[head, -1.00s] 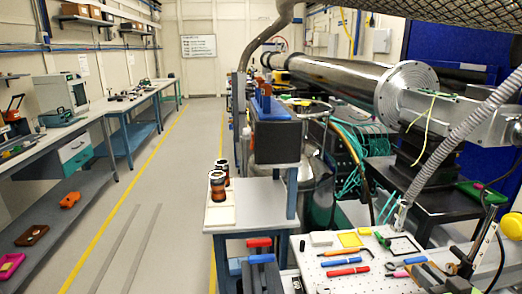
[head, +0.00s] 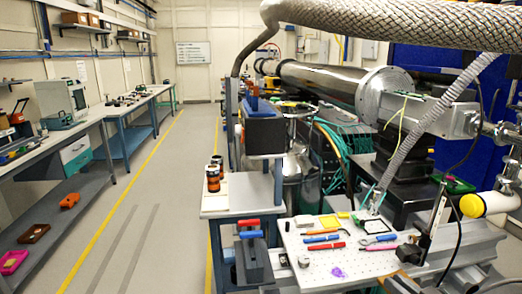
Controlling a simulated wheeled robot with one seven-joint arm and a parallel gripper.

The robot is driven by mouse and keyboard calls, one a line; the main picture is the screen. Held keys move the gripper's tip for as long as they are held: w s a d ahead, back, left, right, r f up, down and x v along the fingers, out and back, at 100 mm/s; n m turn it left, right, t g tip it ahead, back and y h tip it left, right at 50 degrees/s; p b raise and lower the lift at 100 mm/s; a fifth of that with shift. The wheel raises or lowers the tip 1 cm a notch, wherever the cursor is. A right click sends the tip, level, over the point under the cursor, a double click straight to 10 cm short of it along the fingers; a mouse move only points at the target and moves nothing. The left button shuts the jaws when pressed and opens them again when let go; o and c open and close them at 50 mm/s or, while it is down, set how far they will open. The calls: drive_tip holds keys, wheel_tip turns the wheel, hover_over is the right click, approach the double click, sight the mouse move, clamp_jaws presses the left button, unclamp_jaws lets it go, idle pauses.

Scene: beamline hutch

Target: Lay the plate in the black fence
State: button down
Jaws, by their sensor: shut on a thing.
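The black fence (head: 377,226) is a thin dark square outline lying on the white perforated board (head: 310,257), near its far right part. It looks empty, though it is small and partly crossed by things beside it. A flat yellow square piece (head: 329,221) lies to its left on the same board. I cannot tell whether this is the plate of the task. My gripper is not in view, so anything in it is hidden from me.
Blue and red tools (head: 324,246) lie across the middle of the board, with a white block (head: 303,220) behind. A purple piece (head: 338,272) lies near the front. A grey ribbed hose (head: 407,153) drops close to the fence. A thick braided hose (head: 400,18) crosses overhead.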

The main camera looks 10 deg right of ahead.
drive_tip(key=w+a+f+n+g+y, duration=0.1)
drive_tip(key=a+f+n+g+y, duration=0.3)
drive_tip(key=a, duration=0.7)
drive_tip(key=w+a+f+n+g+y, duration=0.1)
drive_tip(key=a+f+n+g+y, duration=0.35)
drive_tip(key=a, duration=0.65)
wheel_tip(320, 180, up, 7)
drive_tip(key=t+y+p, duration=0.1)
drive_tip(key=t+p, duration=0.1)
drive_tip(key=p, duration=1)
drive_tip(key=shift+y+p, duration=0.35)
